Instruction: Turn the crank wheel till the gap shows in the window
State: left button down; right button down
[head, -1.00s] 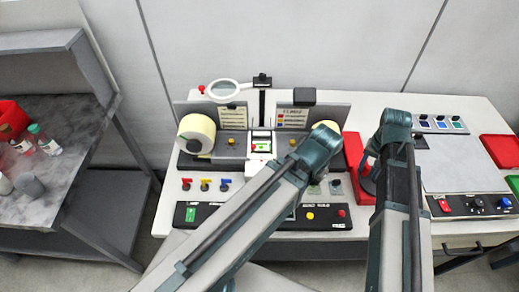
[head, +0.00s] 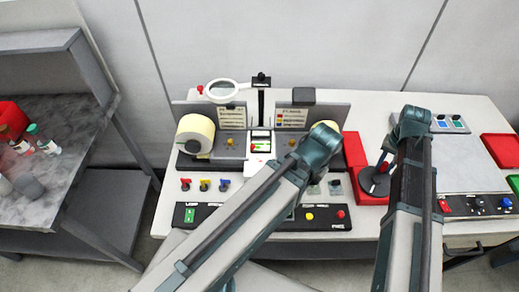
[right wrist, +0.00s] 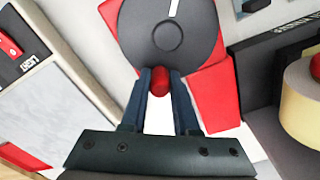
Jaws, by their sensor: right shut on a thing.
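The crank wheel (head: 372,182) is a dark disc on a red block (head: 356,152) at the right end of the rewinder. In the right wrist view the wheel (right wrist: 168,38) has a round hub and a white mark near the top edge. My right gripper (right wrist: 160,80) is shut on the wheel's red knob (right wrist: 160,84) at the wheel's rim. The small window (head: 260,145) stands in the middle of the machine under the magnifier and shows mostly white, with some green and red.
A cream label roll (head: 196,134) sits left of the window; a second is mostly hidden behind my left arm. The magnifier (head: 222,91) stands above. A control strip (head: 245,216) runs along the front.

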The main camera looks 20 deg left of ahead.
aim_at(382, 191)
pick_arm(q)
jog(key=shift+r, duration=0.1)
pick_arm(e)
jog(key=shift+s+d+r, duration=0.1)
jog(key=shift+d, duration=0.75)
jog(key=shift+s+d, duration=0.1)
jog(key=shift+s+d, duration=0.45)
jog(key=shift+s, duration=0.15)
jog(key=s, duration=0.4)
jog(key=shift+d, duration=0.3)
jog(key=shift+s+a, duration=0.85)
jog(key=shift+s, duration=0.3)
jog(key=shift+s+a, duration=0.15)
jog(key=shift+a, duration=0.25)
